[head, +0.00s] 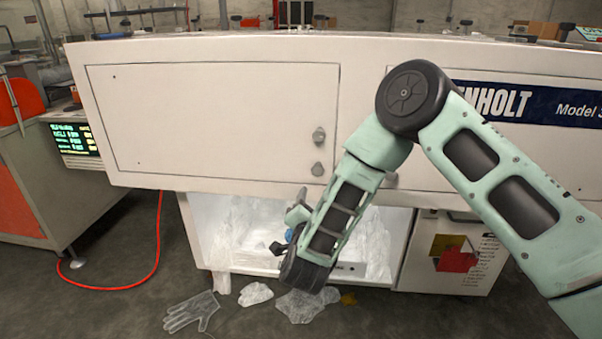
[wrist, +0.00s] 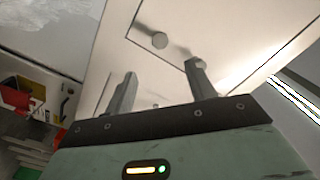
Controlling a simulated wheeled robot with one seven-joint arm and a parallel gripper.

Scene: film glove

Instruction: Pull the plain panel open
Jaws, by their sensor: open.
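The plain panel (head: 210,118) is a wide, blank white door in the upper left of the machine front, and it looks closed, flush in its outlined frame. Two round grey knobs sit near its right edge, an upper knob (head: 319,134) and a lower knob (head: 317,169). My gripper (head: 288,230) is below the panel and its knobs, in front of the open lower bay. In the wrist view, my gripper (wrist: 160,80) has its fingers apart with nothing between them.
A second panel (head: 530,95) with a dark blue name strip lies to the right, partly behind my arm. The lower bay (head: 225,240) holds clear film. A red hose (head: 157,240) runs at left beside a control cabinet (head: 75,140).

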